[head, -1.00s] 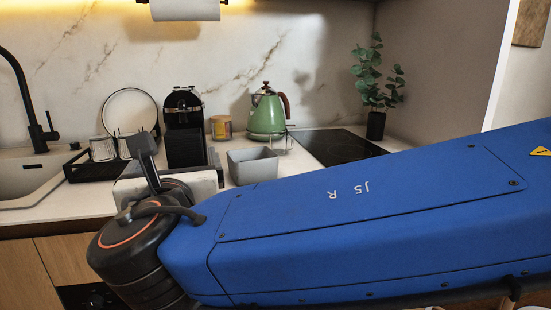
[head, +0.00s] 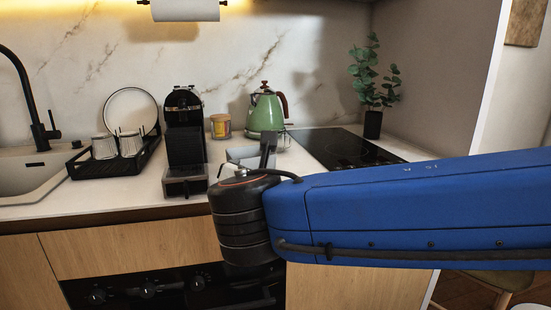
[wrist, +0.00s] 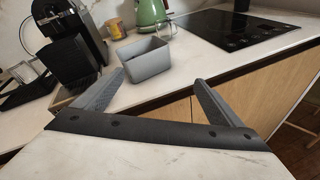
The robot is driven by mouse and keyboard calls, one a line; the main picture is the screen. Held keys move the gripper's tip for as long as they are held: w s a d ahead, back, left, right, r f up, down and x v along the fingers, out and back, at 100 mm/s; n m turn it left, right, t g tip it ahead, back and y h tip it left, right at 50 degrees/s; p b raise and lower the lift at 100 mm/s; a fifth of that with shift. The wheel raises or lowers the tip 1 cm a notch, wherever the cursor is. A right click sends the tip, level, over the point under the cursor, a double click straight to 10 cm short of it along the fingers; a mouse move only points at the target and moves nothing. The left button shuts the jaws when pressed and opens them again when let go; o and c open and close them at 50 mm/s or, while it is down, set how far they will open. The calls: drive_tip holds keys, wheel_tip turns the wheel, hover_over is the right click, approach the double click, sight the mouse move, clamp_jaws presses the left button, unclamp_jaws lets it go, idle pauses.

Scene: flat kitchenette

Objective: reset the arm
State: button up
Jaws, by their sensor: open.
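My gripper (wrist: 158,92) shows in the wrist view with its two grey fingers spread wide apart and nothing between them. It points toward the counter's front edge, with a grey open container (wrist: 144,66) on the counter beyond the fingertips. In the head view my blue arm reaches in from the right, and its dark wrist joint covers part of the counter edge. The fingers cannot be made out in the head view. The same grey container (head: 240,154) is partly hidden there behind my wrist.
A coffee machine (head: 184,135), a dish rack with cups (head: 116,160), a green kettle (head: 266,112) and a yellow-labelled jar (head: 221,126) stand on the counter. A black hob (head: 345,148) and a potted plant (head: 374,122) are at the right. The sink (head: 30,176) is at the left.

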drive_tip(key=s+d+f+m+g+h, duration=0.1)
drive_tip(key=d+f+m+g, duration=0.1)
drive_tip(key=d+f+m, duration=0.45)
drive_tip(key=s+d+f+m+g+h, duration=0.1)
drive_tip(key=d+f+m+g+h, duration=0.15)
drive_tip(key=d, duration=0.75)
drive_tip(key=s+d+f+m+g, duration=0.1)
drive_tip(key=d+f+m+g, duration=0.15)
drive_tip(key=d+m, duration=0.4)
drive_tip(key=s+d+f+m+g+y, duration=0.1)
drive_tip(key=s+d+f+m, duration=0.3)
drive_tip(key=s+f+m, duration=0.2)
drive_tip(key=s+d+f+m+g+y, duration=0.2)
drive_tip(key=s+d+f+m, duration=0.2)
drive_tip(key=s+f+m, duration=0.2)
drive_tip(key=s+m, duration=0.2)
drive_tip(key=m, duration=0.2)
drive_tip(key=shift+d, duration=0.35)
drive_tip(key=shift+y, duration=0.25)
